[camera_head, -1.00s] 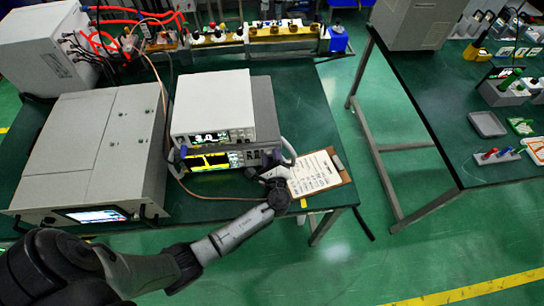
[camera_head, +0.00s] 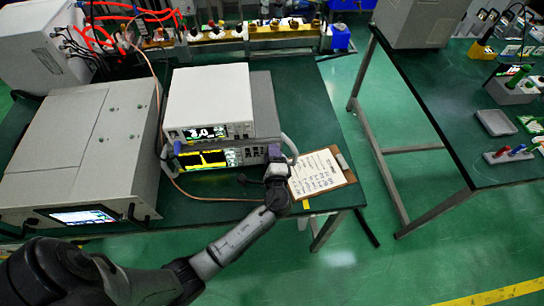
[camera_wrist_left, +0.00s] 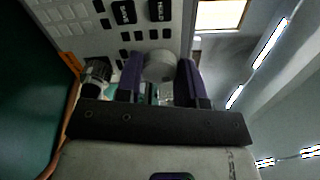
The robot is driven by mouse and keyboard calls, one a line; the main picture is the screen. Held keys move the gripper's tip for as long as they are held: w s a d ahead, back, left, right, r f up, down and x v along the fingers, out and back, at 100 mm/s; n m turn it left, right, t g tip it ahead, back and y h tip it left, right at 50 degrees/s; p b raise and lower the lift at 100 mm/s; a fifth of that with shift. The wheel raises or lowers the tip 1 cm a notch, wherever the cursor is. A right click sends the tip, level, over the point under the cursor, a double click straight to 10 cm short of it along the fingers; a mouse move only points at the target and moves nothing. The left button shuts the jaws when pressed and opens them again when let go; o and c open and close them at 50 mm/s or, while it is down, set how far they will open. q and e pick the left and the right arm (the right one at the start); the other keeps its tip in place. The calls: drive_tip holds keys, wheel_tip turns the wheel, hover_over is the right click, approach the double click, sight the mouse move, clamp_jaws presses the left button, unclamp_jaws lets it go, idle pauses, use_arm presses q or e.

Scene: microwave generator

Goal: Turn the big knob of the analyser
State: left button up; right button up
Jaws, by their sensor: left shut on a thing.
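The analyser (camera_head: 205,160) is the lower instrument of a stack, with a lit yellow trace on its screen. My left gripper (camera_head: 274,160) is at the right end of its front panel and covers the knob area in the head view. In the left wrist view the big grey round knob (camera_wrist_left: 158,66) sits between the two purple fingers of the left gripper (camera_wrist_left: 160,80). The fingers are shut on it from both sides. Dark buttons show on the panel around it. My right gripper is not in view.
A white instrument (camera_head: 208,100) stands on the analyser. A large grey unit (camera_head: 70,150) is to the left. A clipboard (camera_head: 318,173) lies right of the gripper, near the green table's edge. A thin cable (camera_head: 200,197) runs along the table in front.

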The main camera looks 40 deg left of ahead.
use_arm(q)
drive_tip(key=shift+n, duration=0.3)
idle(0.4)
drive_tip(key=o, duration=0.9)
drive_tip(key=shift+v, duration=6.95)
